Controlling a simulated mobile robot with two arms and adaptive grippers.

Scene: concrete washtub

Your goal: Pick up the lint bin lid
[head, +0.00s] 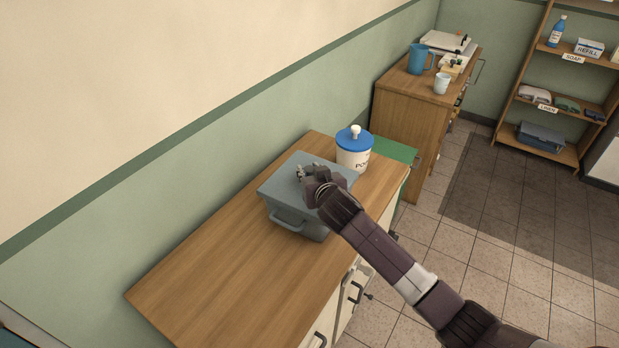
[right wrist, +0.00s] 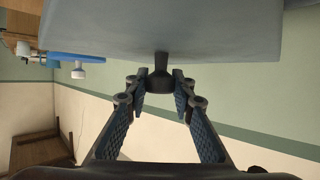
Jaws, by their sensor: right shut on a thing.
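The lint bin (head: 290,219) is a grey box with a front handle, standing on the wooden counter against the wall. Its flat grey lid (head: 284,182) is on top and looks level; I cannot tell if there is a small gap under it. My right gripper (head: 308,173) is over the lid and hides part of it. In the right wrist view the lid (right wrist: 200,30) fills the top, and its dark knob (right wrist: 160,72) sits between the fingertips of my right gripper (right wrist: 159,86), which is shut on it. My left gripper is not in view.
A white canister with a blue lid (head: 354,140) stands close behind the bin. The counter (head: 215,275) is bare at the near left. A farther cabinet holds a blue pitcher (head: 418,58) and a white cup (head: 441,83). A wooden shelf (head: 548,100) stands at the right.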

